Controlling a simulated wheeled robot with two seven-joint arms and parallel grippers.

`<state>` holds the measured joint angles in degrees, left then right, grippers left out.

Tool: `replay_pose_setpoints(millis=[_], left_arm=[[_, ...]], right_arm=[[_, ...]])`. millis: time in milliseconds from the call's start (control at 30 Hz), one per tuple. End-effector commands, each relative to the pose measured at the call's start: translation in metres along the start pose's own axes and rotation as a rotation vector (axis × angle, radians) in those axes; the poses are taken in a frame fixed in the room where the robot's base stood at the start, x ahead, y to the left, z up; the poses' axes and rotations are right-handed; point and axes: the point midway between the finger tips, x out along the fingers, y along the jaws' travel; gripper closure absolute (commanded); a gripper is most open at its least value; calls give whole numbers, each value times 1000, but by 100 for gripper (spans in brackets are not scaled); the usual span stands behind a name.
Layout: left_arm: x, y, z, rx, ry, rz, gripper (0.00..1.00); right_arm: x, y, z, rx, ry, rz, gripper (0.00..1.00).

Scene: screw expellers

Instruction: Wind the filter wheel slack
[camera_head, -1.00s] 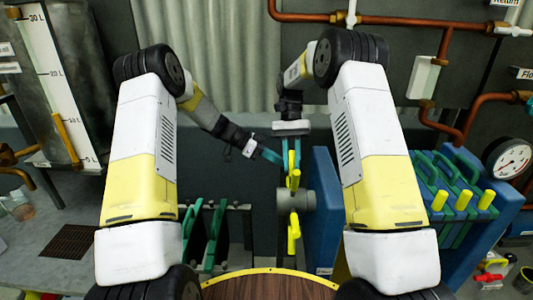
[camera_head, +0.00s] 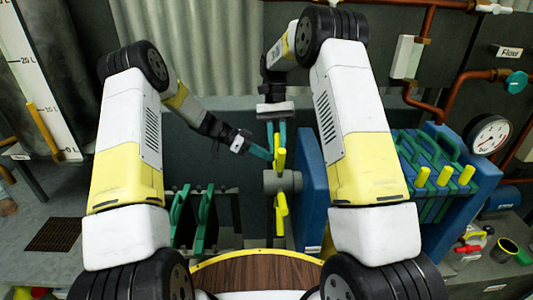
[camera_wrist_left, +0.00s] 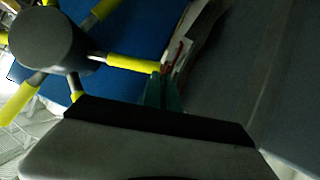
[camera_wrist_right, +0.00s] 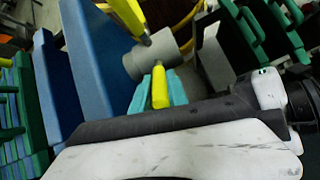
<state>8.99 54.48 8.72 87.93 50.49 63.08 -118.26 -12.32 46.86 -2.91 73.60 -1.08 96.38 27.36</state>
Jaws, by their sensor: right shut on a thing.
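The filter wheel's grey hub (camera_head: 283,181) with yellow-gripped spokes stands beside a blue plate in the head view. Its hub also shows in the left wrist view (camera_wrist_left: 48,40) and the right wrist view (camera_wrist_right: 152,58). My right gripper (camera_head: 277,142) comes down from above, its teal fingers shut around a yellow handle (camera_wrist_right: 160,88). My left gripper (camera_head: 261,153) reaches in from the left, close to the right one. In the left wrist view, its teal fingers (camera_wrist_left: 163,92) are close together at the tip of another yellow handle (camera_wrist_left: 132,63); whether they hold it is unclear.
The blue plate (camera_head: 313,190) stands close on the wheel's right. Green-handled plates (camera_head: 190,215) stand to the left. A blue unit (camera_head: 470,185) with green and yellow handles and a pressure gauge (camera_head: 488,135) are farther right.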

Motion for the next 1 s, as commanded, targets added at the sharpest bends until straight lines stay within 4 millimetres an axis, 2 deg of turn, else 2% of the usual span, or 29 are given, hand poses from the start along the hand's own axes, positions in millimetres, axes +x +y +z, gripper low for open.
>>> replay_pose_setpoints(millis=[100,133,200,233,500,633,1000], left_arm=[[6,3,4,-3,-7,9,100],[6,3,4,-3,-7,10,100],[6,3,4,-3,-6,10,100],[6,3,3,-2,-5,10,100],[6,3,-1,1,0,11,100],[6,3,-2,2,2,12,100],[7,4,-4,3,5,13,100]], right_arm=[[-2,0,5,-2,-9,-2,100],[-2,0,5,-2,-9,-2,77],[-2,0,5,-2,-9,-2,63],[-2,0,5,-2,-8,-2,60],[-1,0,4,-1,-7,-1,60],[-7,1,7,-1,-6,-1,60],[-62,11,44,-2,-4,-2,60]])
